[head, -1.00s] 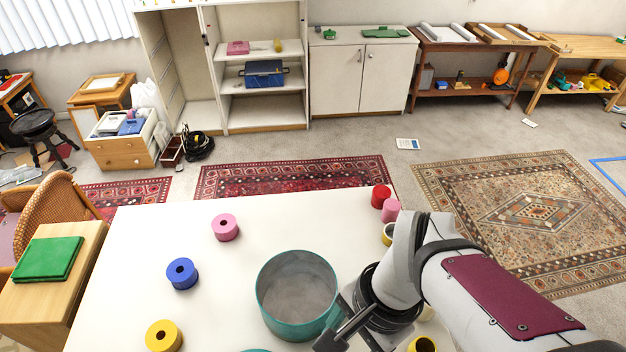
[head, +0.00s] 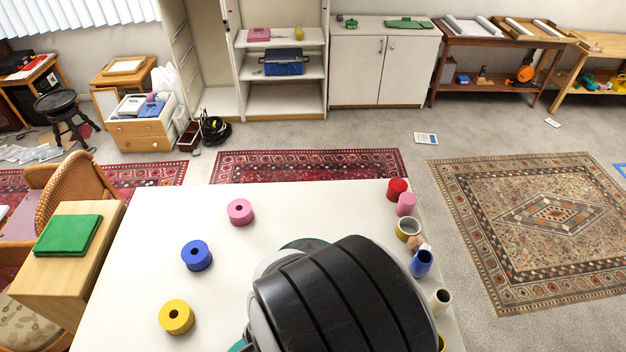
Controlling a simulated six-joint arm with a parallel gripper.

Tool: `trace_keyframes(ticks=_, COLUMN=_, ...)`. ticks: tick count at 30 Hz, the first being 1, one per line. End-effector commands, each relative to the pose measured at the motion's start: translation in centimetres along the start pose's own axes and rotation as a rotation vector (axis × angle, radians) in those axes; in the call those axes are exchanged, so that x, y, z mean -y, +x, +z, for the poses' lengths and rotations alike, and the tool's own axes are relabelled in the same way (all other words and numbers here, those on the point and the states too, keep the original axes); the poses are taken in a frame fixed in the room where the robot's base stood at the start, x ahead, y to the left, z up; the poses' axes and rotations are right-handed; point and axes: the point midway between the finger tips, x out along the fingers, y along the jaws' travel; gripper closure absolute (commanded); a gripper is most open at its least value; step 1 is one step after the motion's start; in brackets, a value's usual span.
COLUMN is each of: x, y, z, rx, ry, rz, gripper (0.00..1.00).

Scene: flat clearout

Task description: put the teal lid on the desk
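The white desk (head: 135,262) fills the lower middle of the head view. My own arm covers its centre, and my gripper is hidden behind or below the arm's dark link. A sliver of the round teal container's rim (head: 304,243) shows above the arm; the rest of it is hidden. A small teal edge (head: 236,346) shows at the bottom left of the arm. It may be the teal lid, but too little shows to tell.
Pink (head: 240,212), blue (head: 196,255) and yellow (head: 176,317) rings with holes stand on the desk's left half. Several small cylinders, including a red one (head: 397,189), line its right edge. A wooden side table (head: 50,285) with a green folded item (head: 68,248) stands left.

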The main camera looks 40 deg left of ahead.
Motion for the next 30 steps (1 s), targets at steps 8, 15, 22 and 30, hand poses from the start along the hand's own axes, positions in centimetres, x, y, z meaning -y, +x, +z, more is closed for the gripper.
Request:
trace_keyframes(ticks=8, x=0.01, y=0.49, z=-0.03, rx=0.0, ry=0.0, rz=-0.001, gripper=0.39)
trace_keyframes(ticks=15, x=0.01, y=0.46, z=-0.02, rx=0.0, ry=0.0, rz=-0.001, gripper=0.82)
trace_keyframes(ticks=22, x=0.01, y=0.45, z=-0.02, rx=0.0, ry=0.0, rz=-0.001, gripper=1.0)
trace_keyframes(ticks=30, x=0.08, y=0.02, z=0.1, rx=0.0, ry=0.0, rz=-0.003, gripper=1.0)
